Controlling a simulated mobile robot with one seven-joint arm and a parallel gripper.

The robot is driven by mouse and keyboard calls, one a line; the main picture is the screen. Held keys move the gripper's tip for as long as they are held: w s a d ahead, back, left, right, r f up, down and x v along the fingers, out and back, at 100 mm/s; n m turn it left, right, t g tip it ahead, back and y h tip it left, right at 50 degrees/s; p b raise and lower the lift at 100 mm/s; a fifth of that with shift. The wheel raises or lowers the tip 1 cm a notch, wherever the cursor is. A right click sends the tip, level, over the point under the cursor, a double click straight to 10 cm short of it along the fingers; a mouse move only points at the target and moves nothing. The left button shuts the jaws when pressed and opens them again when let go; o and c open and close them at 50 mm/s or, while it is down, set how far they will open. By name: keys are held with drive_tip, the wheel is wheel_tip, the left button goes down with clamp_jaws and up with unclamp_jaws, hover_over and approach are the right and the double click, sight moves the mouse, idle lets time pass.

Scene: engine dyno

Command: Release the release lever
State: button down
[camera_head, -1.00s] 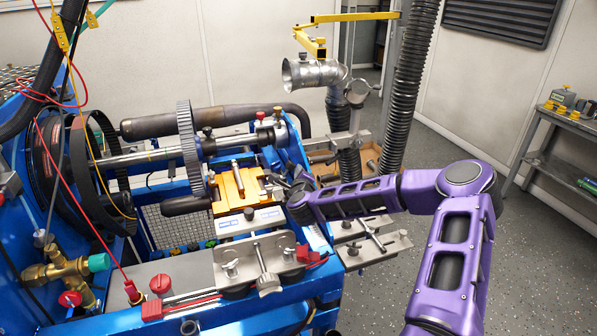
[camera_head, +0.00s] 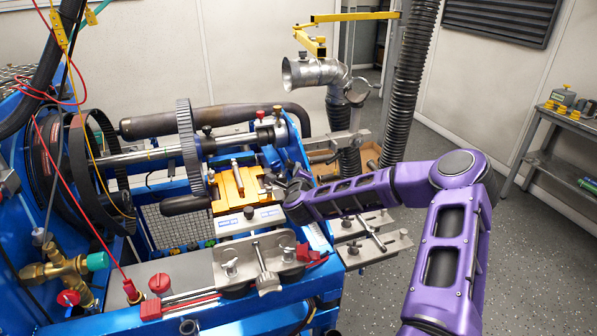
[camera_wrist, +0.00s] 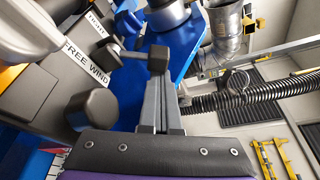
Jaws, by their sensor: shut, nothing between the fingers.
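In the wrist view, my gripper (camera_wrist: 160,82) is shut and empty, its grey fingers pointing up the picture. A dark block on a short bar (camera_wrist: 132,56) is right at the fingertips; I cannot tell whether they touch. A black round knob (camera_wrist: 92,112) is left of the fingers, beside a white label (camera_wrist: 86,52) reading "FREE WIND". I cannot tell for certain which of these parts is the release lever. In the head view, my gripper (camera_head: 270,181) is small and partly hidden, just right of the yellow block (camera_head: 234,188).
The blue test stand (camera_head: 110,322) carries a toothed wheel (camera_head: 188,150) on a shaft and a steel clamp plate (camera_head: 235,270). A flexible black duct (camera_head: 408,80) and metal exhaust pipe (camera_head: 312,72) stand behind. A grey shelf (camera_head: 570,124) is at right. Open floor lies right of my arm.

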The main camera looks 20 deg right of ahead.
sight(288, 162)
drive_tip(key=shift+a, duration=0.15)
drive_tip(key=a+n+t+b, duration=0.1)
drive_tip(key=n+b, duration=0.1)
drive_tip(key=b, duration=0.1)
drive_tip(key=a+r+n+h+b, duration=0.1)
drive_tip(key=n+b, duration=0.2)
drive_tip(key=shift+a+r+n+t, duration=0.2)
drive_tip(key=shift+a+n+t, duration=0.1)
drive_tip(key=shift+a+t, duration=0.1)
drive_tip(key=shift+a+r+b, duration=0.15)
drive_tip(key=shift+a+b, duration=0.55)
drive_tip(key=shift+b, duration=0.5)
drive_tip(key=shift+a+r+b, duration=0.1)
drive_tip(key=shift+a+b, duration=0.1)
drive_tip(key=shift+b, duration=0.1)
drive_tip(key=shift+r, duration=0.1)
wheel_tip(288, 162, up, 10)
drive_tip(key=p, duration=0.1)
